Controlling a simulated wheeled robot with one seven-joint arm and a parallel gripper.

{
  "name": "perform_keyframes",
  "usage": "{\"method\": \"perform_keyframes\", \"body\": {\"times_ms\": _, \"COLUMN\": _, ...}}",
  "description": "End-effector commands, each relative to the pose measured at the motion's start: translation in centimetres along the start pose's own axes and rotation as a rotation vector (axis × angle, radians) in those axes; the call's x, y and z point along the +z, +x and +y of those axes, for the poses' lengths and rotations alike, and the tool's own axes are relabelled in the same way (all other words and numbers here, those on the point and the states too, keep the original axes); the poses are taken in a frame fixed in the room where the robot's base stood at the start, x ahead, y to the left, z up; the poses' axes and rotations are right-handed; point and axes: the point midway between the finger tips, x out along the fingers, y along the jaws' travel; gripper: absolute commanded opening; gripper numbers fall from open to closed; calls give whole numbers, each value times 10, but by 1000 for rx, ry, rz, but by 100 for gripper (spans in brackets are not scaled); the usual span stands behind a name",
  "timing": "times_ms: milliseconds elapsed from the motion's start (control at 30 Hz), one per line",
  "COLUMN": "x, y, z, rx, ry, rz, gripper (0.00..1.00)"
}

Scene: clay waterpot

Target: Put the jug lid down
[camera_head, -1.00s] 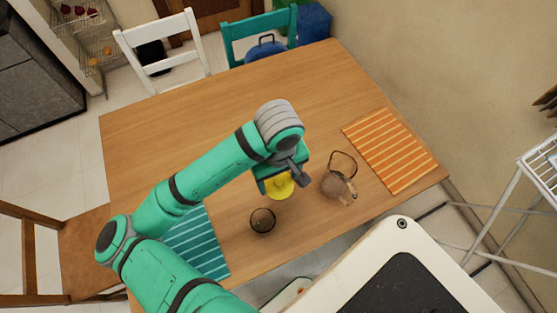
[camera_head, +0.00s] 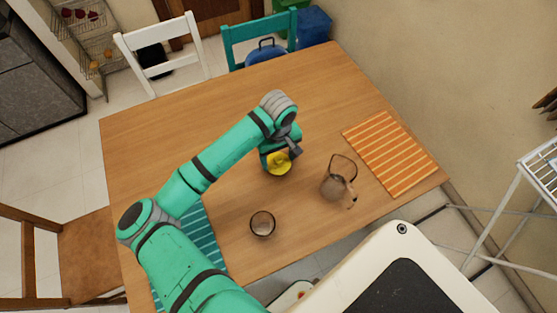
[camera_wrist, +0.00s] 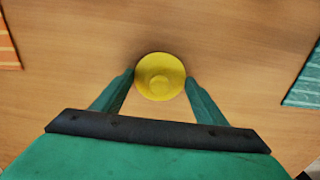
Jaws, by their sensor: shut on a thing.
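The jug lid is a round yellow disc (camera_head: 279,168) with a raised knob in its middle. In the wrist view the lid (camera_wrist: 160,76) sits between the two green fingers of my gripper (camera_wrist: 160,84), which is shut on its sides. The lid is over bare table wood, close to the surface; I cannot tell whether it touches. In the head view my gripper (camera_head: 279,158) is partly hidden by my wrist.
A clear glass (camera_head: 262,225) stands on the wooden table (camera_head: 190,125), below the lid in the picture. An orange striped mat (camera_head: 390,155) lies right of the jug. A teal striped mat (camera_head: 208,250) lies partly under my arm. The table's far part is clear.

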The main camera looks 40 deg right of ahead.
Motion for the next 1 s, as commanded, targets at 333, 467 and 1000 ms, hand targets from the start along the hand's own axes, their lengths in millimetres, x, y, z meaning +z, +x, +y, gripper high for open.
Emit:
{"method": "perform_keyframes", "body": {"times_ms": 333, "x": 0, "y": 19, "z": 0, "rx": 0, "ry": -1, "rz": 0, "gripper": 44}}
{"method": "perform_keyframes", "body": {"times_ms": 467, "x": 0, "y": 20, "z": 0, "rx": 0, "ry": -1, "rz": 0, "gripper": 44}}
{"method": "perform_keyframes", "body": {"times_ms": 1000, "x": 0, "y": 21, "z": 0, "rx": 0, "ry": -1, "rz": 1, "gripper": 85}}
